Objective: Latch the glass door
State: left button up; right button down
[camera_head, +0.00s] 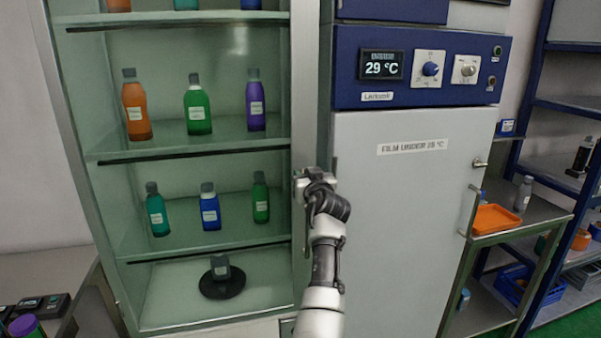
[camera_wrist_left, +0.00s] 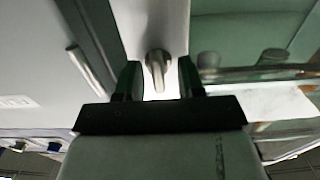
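The glass door (camera_head: 225,160) covers the tall cabinet at the left in the head view, with bottles showing behind it. Whether it is fully flush with its frame I cannot tell. My left gripper (camera_head: 305,183) is at the door's right-hand frame, beside the white oven. In the left wrist view, a metal latch knob (camera_wrist_left: 157,68) on a pale frame strip lies between the two fingers of my left gripper (camera_wrist_left: 159,82). The fingers are apart, with gaps on both sides of the knob. In the head view the gripper hides the knob. My right gripper is not in view.
The white oven (camera_head: 400,230) with a blue control panel (camera_head: 422,68) stands close on the right, with a handle (camera_head: 472,210). A side table with an orange tray (camera_head: 495,219) is further right. A bench with dark devices (camera_head: 35,308) is at the lower left.

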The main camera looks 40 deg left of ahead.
pick_arm(q)
jog(key=shift+w, duration=0.1)
jog(key=shift+d, duration=0.1)
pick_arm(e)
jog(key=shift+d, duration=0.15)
pick_arm(q)
jog(key=shift+r, duration=0.1)
jog(key=shift+c, duration=0.3)
grip_shut()
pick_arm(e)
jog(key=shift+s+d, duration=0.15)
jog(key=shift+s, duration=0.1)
